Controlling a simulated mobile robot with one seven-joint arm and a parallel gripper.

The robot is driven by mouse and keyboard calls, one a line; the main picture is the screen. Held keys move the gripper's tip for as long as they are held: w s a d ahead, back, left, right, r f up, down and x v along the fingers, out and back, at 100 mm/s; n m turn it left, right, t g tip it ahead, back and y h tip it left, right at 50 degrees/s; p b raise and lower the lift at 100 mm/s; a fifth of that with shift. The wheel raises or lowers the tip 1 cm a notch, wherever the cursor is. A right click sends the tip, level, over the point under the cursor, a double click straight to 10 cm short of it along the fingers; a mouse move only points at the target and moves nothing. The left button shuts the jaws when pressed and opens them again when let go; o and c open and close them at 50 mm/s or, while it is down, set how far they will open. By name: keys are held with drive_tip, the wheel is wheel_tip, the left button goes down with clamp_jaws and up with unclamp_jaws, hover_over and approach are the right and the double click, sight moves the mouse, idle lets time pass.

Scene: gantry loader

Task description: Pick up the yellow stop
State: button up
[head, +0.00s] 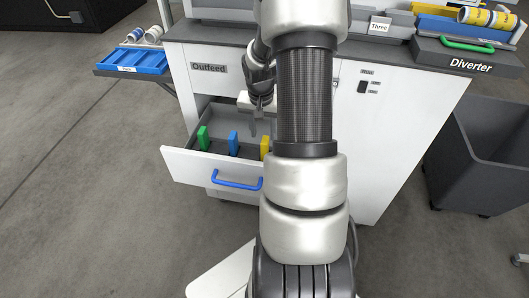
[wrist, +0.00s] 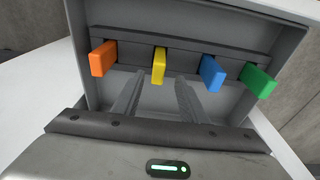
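The yellow stop (head: 265,147) stands in the open drawer (head: 187,163), partly hidden by my arm in the head view. In the wrist view the yellow stop (wrist: 159,65) stands upright in a dark slotted rail (wrist: 185,50), between an orange stop (wrist: 103,58) and a blue stop (wrist: 212,73). My gripper (wrist: 160,79) is open and empty. Its two fingers point into the drawer on either side of the yellow stop's line, with their tips close to it. In the head view my gripper (head: 262,128) hangs over the drawer, just above the yellow stop.
A green stop (wrist: 257,80) stands beyond the blue one. The drawer walls enclose the stops. The drawer has a blue handle (head: 237,181) in front and sits under the Outfeed counter (head: 220,54). A blue tray (head: 135,61) is at left, a grey bin (head: 480,155) at right.

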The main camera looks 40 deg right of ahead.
wheel_tip(320, 180, down, 6)
drive_tip(key=b, duration=0.1)
drive_tip(key=shift+w+d, duration=0.15)
drive_tip(key=shift+d, duration=0.25)
drive_tip(key=shift+c, duration=0.4)
clamp_jaws()
